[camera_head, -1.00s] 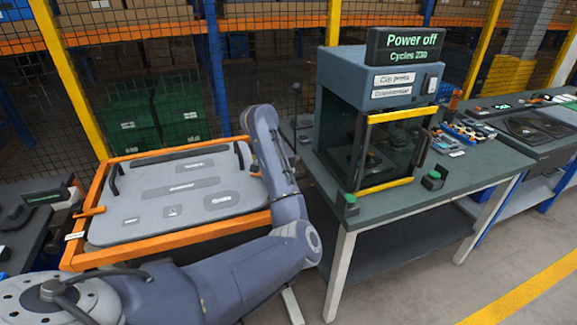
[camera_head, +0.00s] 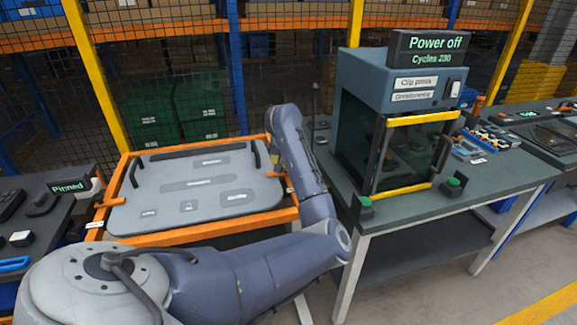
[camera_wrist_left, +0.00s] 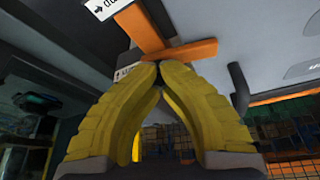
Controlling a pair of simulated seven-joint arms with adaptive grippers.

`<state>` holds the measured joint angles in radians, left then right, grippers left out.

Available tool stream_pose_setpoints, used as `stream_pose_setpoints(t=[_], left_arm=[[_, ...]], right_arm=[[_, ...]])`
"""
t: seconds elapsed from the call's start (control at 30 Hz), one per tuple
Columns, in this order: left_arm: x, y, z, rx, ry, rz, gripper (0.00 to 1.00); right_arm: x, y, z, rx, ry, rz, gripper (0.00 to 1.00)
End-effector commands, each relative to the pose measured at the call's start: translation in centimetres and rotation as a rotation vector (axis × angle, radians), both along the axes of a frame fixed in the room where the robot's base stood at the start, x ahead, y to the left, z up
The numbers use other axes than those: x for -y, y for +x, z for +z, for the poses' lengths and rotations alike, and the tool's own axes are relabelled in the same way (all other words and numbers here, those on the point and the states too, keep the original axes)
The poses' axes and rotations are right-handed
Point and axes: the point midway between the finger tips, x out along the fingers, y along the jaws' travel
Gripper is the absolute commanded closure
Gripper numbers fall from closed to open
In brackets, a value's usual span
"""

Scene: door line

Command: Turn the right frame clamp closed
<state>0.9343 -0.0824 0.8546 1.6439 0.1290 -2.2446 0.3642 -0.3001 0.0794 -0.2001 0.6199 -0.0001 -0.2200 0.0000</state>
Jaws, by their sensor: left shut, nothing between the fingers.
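The right frame clamp (camera_head: 275,174) is a small orange lever at the right edge of the orange frame (camera_head: 190,236), partly hidden by my left arm. In the left wrist view the clamp (camera_wrist_left: 180,49) shows large as two crossing orange bars, by a white label. My left gripper (camera_wrist_left: 156,72) has yellow fingers, shut with the tips together and nothing between them. The tips are close below the bar; I cannot tell whether they touch. In the head view this gripper is hidden behind my arm. My right gripper is not in view.
The frame holds a grey panel (camera_head: 195,188) with dark handles. Another orange clamp (camera_head: 110,203) is at its left. To the right, a green-topped bench (camera_head: 400,210) carries a press cabinet (camera_head: 400,85) reading "Power off". A dark post (camera_wrist_left: 238,88) stands right of the fingers.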

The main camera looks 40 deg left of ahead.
Motion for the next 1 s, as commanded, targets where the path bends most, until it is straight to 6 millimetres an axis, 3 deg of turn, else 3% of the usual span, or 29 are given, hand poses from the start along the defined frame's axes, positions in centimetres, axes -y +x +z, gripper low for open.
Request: stream_pose_setpoints(t=[0.03,0.17,0.6,0.87,1.0], left_arm=[[-0.15,0.71,0.82,0.03,0.004,0.001,1.0],[-0.17,0.7,0.84,0.03,0.004,0.001,1.0],[-0.12,0.43,0.46,0.02,0.002,0.002,0.47],[-0.07,0.33,0.4,0.017,0.002,0.002,0.47],[0.11,0.14,1.3,0.021,0.002,0.003,0.47]], right_arm=[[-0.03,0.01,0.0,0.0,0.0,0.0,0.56],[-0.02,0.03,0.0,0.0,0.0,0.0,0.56],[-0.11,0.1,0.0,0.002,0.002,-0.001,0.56],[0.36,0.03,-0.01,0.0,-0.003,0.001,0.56],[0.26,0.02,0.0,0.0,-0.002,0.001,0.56]])
